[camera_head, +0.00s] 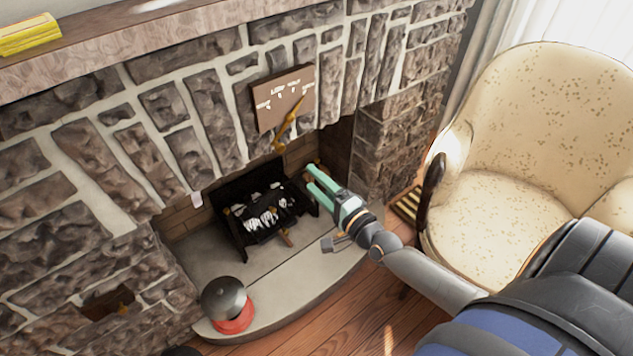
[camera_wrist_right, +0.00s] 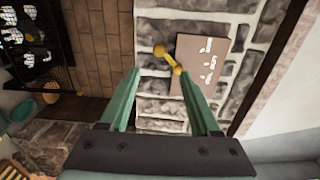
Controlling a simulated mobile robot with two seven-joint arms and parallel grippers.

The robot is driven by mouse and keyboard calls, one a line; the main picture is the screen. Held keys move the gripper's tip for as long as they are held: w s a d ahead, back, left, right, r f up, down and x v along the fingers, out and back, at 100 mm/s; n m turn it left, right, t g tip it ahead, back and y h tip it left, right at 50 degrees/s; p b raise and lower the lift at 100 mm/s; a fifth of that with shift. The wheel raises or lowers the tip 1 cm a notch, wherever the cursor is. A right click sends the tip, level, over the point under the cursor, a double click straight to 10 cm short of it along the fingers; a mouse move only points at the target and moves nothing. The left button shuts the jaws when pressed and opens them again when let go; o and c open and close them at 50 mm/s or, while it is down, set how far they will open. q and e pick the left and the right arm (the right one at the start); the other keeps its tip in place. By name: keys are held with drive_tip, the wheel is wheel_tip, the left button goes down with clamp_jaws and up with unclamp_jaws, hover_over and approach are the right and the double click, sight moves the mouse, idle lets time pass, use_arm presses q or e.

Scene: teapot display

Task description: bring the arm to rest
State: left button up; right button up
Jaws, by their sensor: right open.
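My right gripper (camera_head: 310,178) has green fingers and reaches in from the lower right in the head view. It is in front of the fireplace opening, to the right of the black grate. In the right wrist view the two green fingers (camera_wrist_right: 160,75) stand apart with nothing between them. Beyond them are the stone wall, a brown sign (camera_wrist_right: 205,67) with white lettering, and a gold-coloured piece (camera_wrist_right: 167,58). My left gripper does not show.
The brown sign (camera_head: 284,97) hangs above the black grate (camera_head: 262,216). A dark, rounded thing with a red base (camera_head: 229,306) stands on the hearth. A cream armchair (camera_head: 505,215) is at right. A yellow object (camera_head: 28,35) lies on the mantel (camera_head: 150,38).

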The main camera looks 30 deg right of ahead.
drive_tip(key=shift+a, duration=0.1)
idle(0.4)
drive_tip(key=s+a+f+n+g+p, duration=0.4)
drive_tip(key=s+a+n, duration=0.2)
drive_tip(key=s+n, duration=0.3)
drive_tip(key=s+a+f+n+g+y+p, duration=0.1)
drive_tip(key=s+a+f+n+g+p, duration=0.2)
drive_tip(key=s+a+n, duration=0.4)
drive_tip(key=s+n+g+p, duration=0.1)
drive_tip(key=s+n, duration=0.2)
drive_tip(key=s, duration=0.1)
drive_tip(key=shift+f+g+p, duration=0.3)
drive_tip(key=shift+f+p, duration=0.05)
idle(1.6)
